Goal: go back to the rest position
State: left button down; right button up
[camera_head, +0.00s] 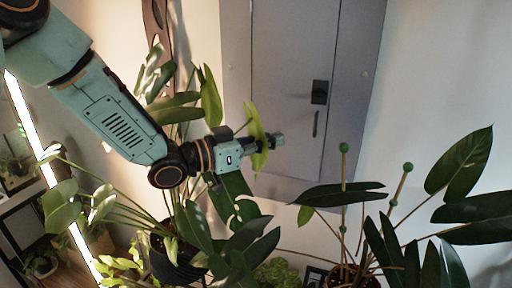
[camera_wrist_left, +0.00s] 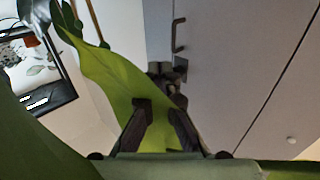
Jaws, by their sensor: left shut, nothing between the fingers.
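My left arm (camera_head: 118,115) comes in from the upper left of the head view. Its gripper (camera_head: 277,141) is shut and empty, among the upper leaves of a potted plant and in front of the grey cabinet. I cannot tell whether the leaf touches the fingers. My right gripper is not in view.
The grey cabinet (camera_head: 290,60) with a dark latch stands behind the gripper. A plant in a dark pot (camera_head: 178,262) stands below my arm. Another plant with green-tipped stakes (camera_head: 343,148) spreads its leaves at the right. A bright light strip (camera_head: 30,130) runs along the left.

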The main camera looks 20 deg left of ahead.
pick_arm(q)
jog(key=s+a+f+n+g+y+b, duration=0.1)
jog(key=s+a+f+n+y+b, duration=0.2)
jog(key=f, duration=0.7)
jog(key=s+a+f+n+g+y+b, duration=0.1)
jog(key=s+f+n+g+y+b, duration=0.2)
jog(key=f, duration=0.8)
jog(key=s+a+f+n+y+b, duration=0.1)
jog(key=s+f+n+y, duration=0.3)
jog(key=f, duration=0.6)
jog(key=s+a+f+g+y+b, duration=0.1)
jog(key=s+f+g+b, duration=0.8)
jog(key=s+f, duration=1.8)
jog(key=shift+s+a+m+y+b, duration=0.35)
jog(key=shift+s+y+b, duration=0.35)
jog(key=shift+b, duration=0.35)
jog(key=c, duration=2)
grip_release()
jog(key=shift+c, duration=0.2)
